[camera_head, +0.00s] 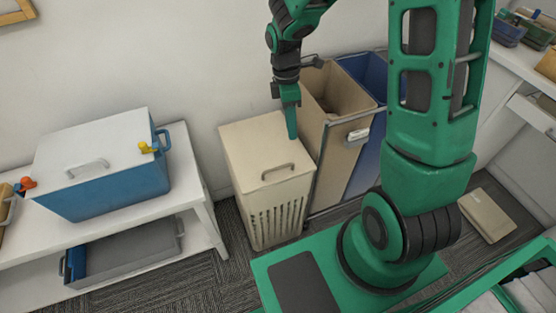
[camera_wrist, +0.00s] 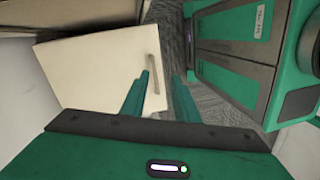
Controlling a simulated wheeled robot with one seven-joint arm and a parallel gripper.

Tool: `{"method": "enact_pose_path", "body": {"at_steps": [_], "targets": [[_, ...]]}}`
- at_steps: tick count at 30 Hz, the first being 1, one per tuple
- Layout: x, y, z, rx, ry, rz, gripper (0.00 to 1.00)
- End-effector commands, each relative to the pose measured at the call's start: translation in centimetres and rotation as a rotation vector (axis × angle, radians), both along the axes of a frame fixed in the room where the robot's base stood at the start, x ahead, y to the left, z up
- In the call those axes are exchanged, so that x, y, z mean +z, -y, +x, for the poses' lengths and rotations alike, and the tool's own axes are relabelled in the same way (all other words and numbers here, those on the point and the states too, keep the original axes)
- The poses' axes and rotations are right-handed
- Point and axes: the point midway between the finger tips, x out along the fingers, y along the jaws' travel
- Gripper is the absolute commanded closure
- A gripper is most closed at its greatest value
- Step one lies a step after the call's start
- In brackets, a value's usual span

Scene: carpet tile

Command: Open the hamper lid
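The cream hamper (camera_head: 272,210) stands on the carpet with its flat lid (camera_head: 255,147) shut. A grey-brown bar handle (camera_head: 277,171) lies near the lid's front edge. The lid (camera_wrist: 90,70) and handle (camera_wrist: 154,73) also show in the wrist view. My gripper (camera_head: 291,134) points down over the right side of the lid, behind the handle. In the wrist view my gripper (camera_wrist: 162,76) has its two green fingers apart with nothing between them. One finger overlaps the lid near the handle; I see no grip on the handle. The exact height above the lid is unclear.
A two-bin sorter, tan (camera_head: 330,98) and blue (camera_head: 366,75), stands close to the hamper's right. A white bench (camera_head: 205,205) at left bears a blue box with a white lid (camera_head: 95,143). The wall is behind. A beige flat item (camera_head: 487,214) lies on the floor.

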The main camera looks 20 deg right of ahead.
Motion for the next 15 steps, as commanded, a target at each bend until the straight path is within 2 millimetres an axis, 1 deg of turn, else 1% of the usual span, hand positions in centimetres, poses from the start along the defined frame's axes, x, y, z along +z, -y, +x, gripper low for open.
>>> {"method": "enact_pose_path", "body": {"at_steps": [1,3,6,11,15], "targets": [[-1.2,-1.2,0.5,0.065,-0.012,0.023,0.72],[-2.3,-2.4,1.1,0.145,-0.020,0.050,0.72],[-3.4,-3.7,1.5,0.221,-0.027,0.078,0.72],[-4.4,-4.4,1.7,0.266,-0.030,0.094,0.72],[-6.0,-4.3,1.3,0.265,-0.033,0.095,0.72]]}}
